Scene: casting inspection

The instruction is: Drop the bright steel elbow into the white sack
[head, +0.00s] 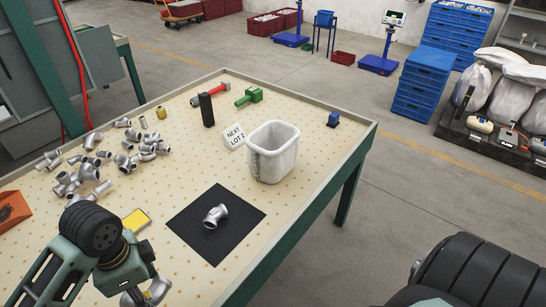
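A bright steel elbow (215,215) lies on a black mat (190,229) on the table. An open white container (282,160), which looks like the white sack, stands upright just behind the mat. My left gripper (146,293) is at the bottom edge, left of and nearer than the mat. A shiny metal piece shows at it, but the fingers are cut off, so I cannot tell whether it is held. My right arm shows at the bottom right; its gripper is out of view.
Many loose steel fittings (75,178) cover the table's left side. A raised rim edges the table.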

